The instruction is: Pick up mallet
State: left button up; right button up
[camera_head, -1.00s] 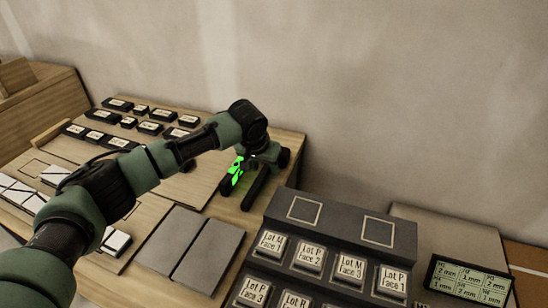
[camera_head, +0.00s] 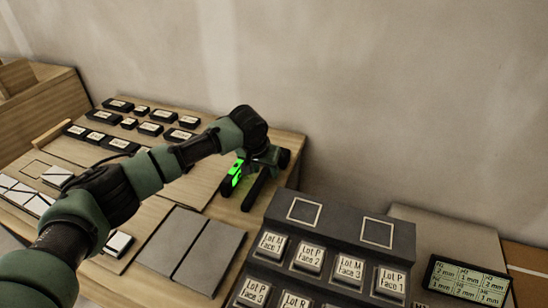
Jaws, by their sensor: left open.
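My left gripper (camera_head: 237,199) is at the back right of the wooden table, pointing down towards the tabletop. Its two dark fingers are apart. A bright green patch shows along its left finger; I cannot tell whether it is part of the gripper or something behind it. I cannot make out a mallet clearly. A small dark rounded shape (camera_head: 189,167) shows just under my left forearm; most of it is hidden, so I cannot tell what it is. My right gripper is not in view.
Two grey tiles (camera_head: 208,254) lie at the table's front. Several labelled black blocks (camera_head: 150,128) stand in rows at the back left. A dark rack (camera_head: 340,224) with labelled pieces stands at right, near a small display (camera_head: 468,282). The wall is close behind.

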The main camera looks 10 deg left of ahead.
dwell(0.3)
pick_arm(q)
grip_shut()
dwell(1.3)
